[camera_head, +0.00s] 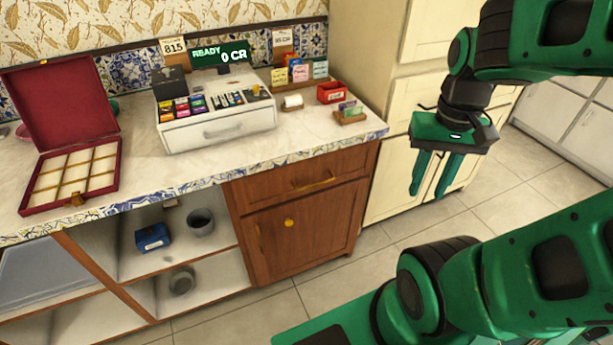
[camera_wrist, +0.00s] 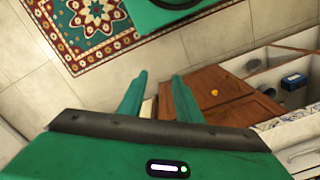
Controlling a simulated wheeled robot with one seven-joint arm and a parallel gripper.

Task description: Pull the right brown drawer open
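The brown drawer (camera_head: 296,190) is a wide wooden front under the right end of the counter, with a brass bar handle (camera_head: 315,184). It looks shut. Below it is a brown cabinet door (camera_head: 300,229) with a round yellow knob (camera_head: 289,223). My gripper (camera_head: 431,191) hangs to the right of the drawer, apart from it, with its two green fingers spread and nothing between them. In the wrist view the fingers (camera_wrist: 158,85) are also apart, and the brown cabinet (camera_wrist: 225,97) shows just beyond and right of them. The drawer handle is not clear in the wrist view.
The counter (camera_head: 345,135) holds a white cash register (camera_head: 220,128), an open red box (camera_head: 72,185) and small card holders. Open shelves (camera_head: 200,265) with a blue box and grey pots are left of the brown cabinet. Tiled floor (camera_head: 400,240) is free in front; a patterned rug (camera_wrist: 85,30) lies there.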

